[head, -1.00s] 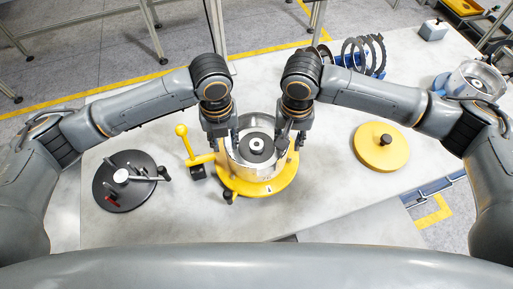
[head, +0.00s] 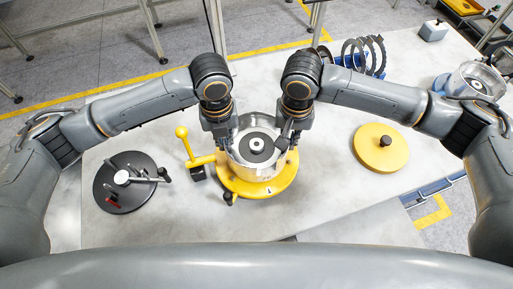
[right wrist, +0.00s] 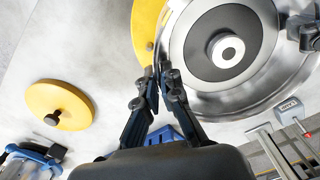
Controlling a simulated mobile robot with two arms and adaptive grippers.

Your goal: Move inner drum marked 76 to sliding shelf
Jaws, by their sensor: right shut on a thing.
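A silver drum (head: 244,170) with a dark disc and pale hub in it sits in a yellow round base (head: 262,191) in the middle of the table. It also shows in the right wrist view (right wrist: 271,88). No 76 marking is legible on it. My right gripper (head: 288,140) is shut on the drum's wall at its right side; its fingers (right wrist: 160,78) meet at the rim in the right wrist view. My left gripper (head: 226,143) is at the drum's left rim, its fingertips partly hidden. I cannot make out the sliding shelf for certain.
A yellow lid (head: 380,148) with a black knob lies to the right. A black disc fixture (head: 125,182) stands at the left. Dark rings on a rack (head: 364,55) and another metal drum (head: 476,78) are at the back right. The front of the table is clear.

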